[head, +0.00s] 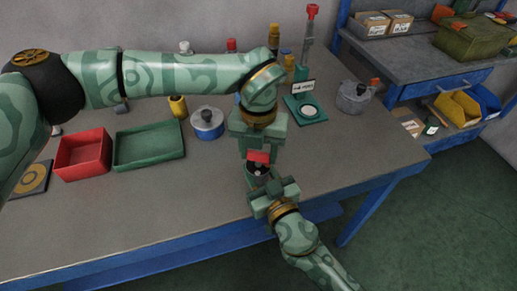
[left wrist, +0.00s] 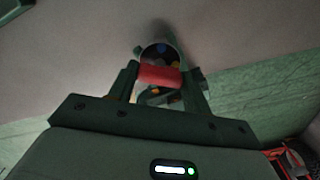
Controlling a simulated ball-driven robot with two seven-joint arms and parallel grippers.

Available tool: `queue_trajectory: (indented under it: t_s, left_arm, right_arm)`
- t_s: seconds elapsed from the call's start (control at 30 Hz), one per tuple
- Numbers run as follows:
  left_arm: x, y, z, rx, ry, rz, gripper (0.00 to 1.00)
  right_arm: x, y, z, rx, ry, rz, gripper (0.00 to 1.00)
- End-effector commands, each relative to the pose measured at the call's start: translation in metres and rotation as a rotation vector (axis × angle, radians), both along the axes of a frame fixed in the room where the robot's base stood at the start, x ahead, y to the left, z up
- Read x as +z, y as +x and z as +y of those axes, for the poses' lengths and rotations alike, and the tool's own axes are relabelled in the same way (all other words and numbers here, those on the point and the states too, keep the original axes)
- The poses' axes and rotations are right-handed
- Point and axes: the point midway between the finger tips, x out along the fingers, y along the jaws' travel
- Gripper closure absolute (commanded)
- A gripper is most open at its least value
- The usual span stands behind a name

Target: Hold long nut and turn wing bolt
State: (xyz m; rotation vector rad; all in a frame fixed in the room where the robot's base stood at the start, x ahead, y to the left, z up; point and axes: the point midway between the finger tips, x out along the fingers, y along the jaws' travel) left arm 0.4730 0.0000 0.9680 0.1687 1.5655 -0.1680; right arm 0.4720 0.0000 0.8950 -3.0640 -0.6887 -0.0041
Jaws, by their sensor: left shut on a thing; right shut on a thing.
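The red wing bolt (head: 258,156) is at the table's front edge. My left gripper (head: 257,150) comes down from above and is shut on its red head. In the left wrist view the red head (left wrist: 160,77) lies crosswise between the fingers. The long nut (head: 259,170) looks like a dark grey upright piece just below the red head, mostly hidden by the grippers. My right gripper (head: 260,178) reaches up from the lower right and is shut on it. I cannot tell how far the bolt sits in the nut.
A red bin (head: 83,154), a green tray (head: 150,147) and a blue-and-white round container (head: 207,123) stand on the left. A green stand (head: 305,109) and a grey pot (head: 352,97) are at the back right. The table front right of my grippers is clear.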

Motion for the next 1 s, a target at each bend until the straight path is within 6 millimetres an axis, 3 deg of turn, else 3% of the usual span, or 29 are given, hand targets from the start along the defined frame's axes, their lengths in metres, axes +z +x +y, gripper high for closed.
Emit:
queue_trajectory:
  t_s: [0.6, 1.0]
  left_arm:
    - [0.0032, 0.0007, -0.0010, -0.549, -0.002, -0.003, 0.74]
    - [0.0034, 0.0011, -0.0010, -0.740, -0.002, -0.004, 0.74]
  right_arm:
    - [-0.0057, -0.0007, -0.0021, -0.003, -0.006, 0.010, 0.94]
    - [-0.0060, -0.0010, -0.0021, -0.003, -0.006, 0.011, 0.94]
